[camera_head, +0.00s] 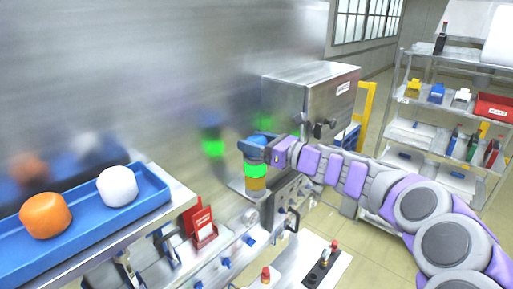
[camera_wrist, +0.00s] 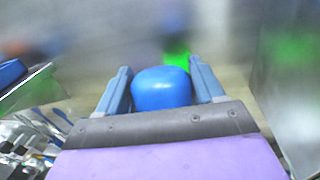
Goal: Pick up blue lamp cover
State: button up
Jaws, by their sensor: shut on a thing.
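The blue lamp cover (camera_wrist: 162,90) is a rounded, smooth cap between the two fingers of my gripper (camera_wrist: 162,75) in the wrist view. The gripper is shut on it. In the head view, my gripper (camera_head: 260,150) is at the cover (camera_head: 253,141), which is at the top of a small signal lamp. A glowing green section (camera_head: 256,170) and an orange section (camera_head: 255,184) show below the blue. The gripper partly hides the join, so I cannot tell whether the cover is still touching the green section.
A blue tray (camera_head: 85,222) at the left holds an orange cap (camera_head: 45,215) and a white cap (camera_head: 117,186). A steel box (camera_head: 312,95) stands behind the lamp. A shiny wall reflects lamp and caps. A shelf rack (camera_head: 400,118) stands at the right.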

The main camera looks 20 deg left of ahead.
jog(key=shift+a, duration=0.15)
jog(key=c, duration=0.4)
